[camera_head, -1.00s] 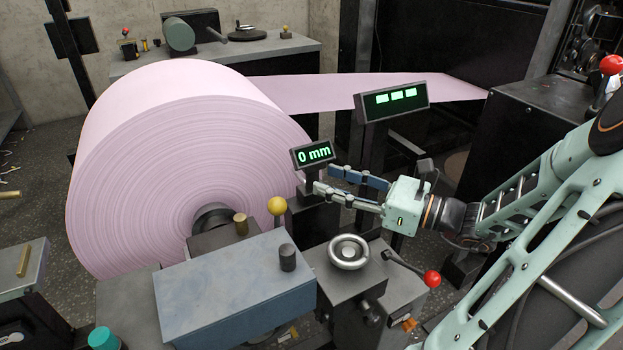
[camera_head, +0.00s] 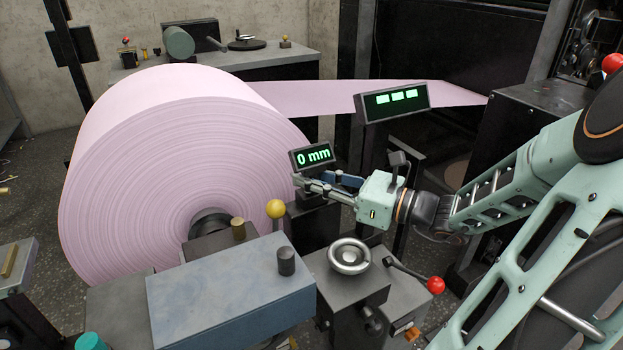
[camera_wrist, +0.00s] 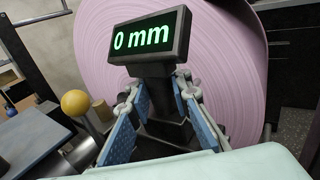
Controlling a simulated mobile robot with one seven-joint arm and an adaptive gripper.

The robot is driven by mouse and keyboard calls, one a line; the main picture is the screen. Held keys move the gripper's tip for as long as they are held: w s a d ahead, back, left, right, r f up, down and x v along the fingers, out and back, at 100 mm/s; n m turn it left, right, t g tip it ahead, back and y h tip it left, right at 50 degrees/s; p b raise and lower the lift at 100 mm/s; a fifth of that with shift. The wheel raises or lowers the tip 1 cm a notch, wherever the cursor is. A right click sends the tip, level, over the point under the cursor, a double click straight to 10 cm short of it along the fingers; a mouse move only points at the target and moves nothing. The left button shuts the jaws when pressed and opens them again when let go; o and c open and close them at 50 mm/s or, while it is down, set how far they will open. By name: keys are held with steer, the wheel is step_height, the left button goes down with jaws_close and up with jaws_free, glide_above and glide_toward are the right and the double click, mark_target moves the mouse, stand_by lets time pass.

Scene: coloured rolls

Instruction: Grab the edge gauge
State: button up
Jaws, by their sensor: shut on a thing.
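The edge gauge (camera_head: 312,157) is a small dark box with a green "0 mm" display. It stands on a dark post beside the right edge of the big pink roll (camera_head: 180,170). It also shows in the wrist view (camera_wrist: 145,36), upright and facing me. My gripper (camera_head: 322,184) reaches in from the right, just below the display. In the wrist view my gripper's fingers (camera_wrist: 153,100), with blue pads, lie on both sides of the gauge's stem and are shut on the gauge. The exact contact behind the display is partly hidden.
A second green-lit display (camera_head: 392,101) stands behind, near the pink web. Below are a grey handwheel (camera_head: 349,256), a red-knobbed lever (camera_head: 435,285), a yellow ball knob (camera_head: 275,208) and a blue-grey housing (camera_head: 225,290). A dark cabinet (camera_head: 535,120) stands at right.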

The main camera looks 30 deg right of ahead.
jaws_close()
